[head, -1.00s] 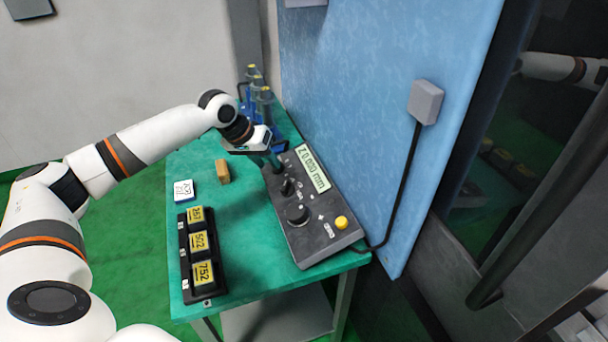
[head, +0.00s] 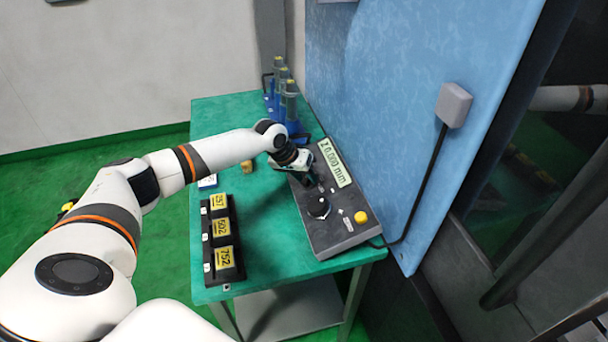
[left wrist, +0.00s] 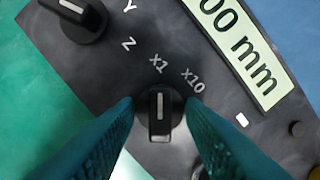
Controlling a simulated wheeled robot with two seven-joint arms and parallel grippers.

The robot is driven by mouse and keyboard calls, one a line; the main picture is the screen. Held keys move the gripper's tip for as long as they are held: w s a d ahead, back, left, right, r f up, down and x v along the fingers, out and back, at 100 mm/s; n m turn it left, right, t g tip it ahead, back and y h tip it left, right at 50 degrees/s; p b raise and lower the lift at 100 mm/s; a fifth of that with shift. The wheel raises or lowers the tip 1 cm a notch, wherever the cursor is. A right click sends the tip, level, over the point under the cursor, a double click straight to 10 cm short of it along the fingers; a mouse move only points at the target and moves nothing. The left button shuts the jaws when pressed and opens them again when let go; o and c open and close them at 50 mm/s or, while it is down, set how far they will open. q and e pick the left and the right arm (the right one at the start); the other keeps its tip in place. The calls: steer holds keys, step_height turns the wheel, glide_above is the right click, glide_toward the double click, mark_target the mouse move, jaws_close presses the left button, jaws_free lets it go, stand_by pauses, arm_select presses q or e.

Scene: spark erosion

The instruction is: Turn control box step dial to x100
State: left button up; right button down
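The grey control box (head: 335,238) lies on the green table and carries a display reading Z 0.000 mm. The step dial (left wrist: 160,118) is a black knob with a white pointer line. The line points up in the left wrist view, roughly at the x1 mark (left wrist: 158,63). The x10 mark (left wrist: 193,80) is to its right; no x100 mark is visible. My left gripper (head: 306,181) is over the box, and its teal fingers stand either side of the step dial with narrow gaps. In the head view the arm mostly hides this dial. My right gripper is out of view.
The axis dial (left wrist: 80,18) with Y and Z marks is close by. A big knob (head: 318,207) and a yellow button (head: 361,217) are further along the box. A black rack (head: 226,270) of numbered blocks is left. A blue panel (head: 400,100) rises behind.

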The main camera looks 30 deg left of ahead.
arm_select(q)
steer(key=shift+c, duration=0.6)
jaws_close()
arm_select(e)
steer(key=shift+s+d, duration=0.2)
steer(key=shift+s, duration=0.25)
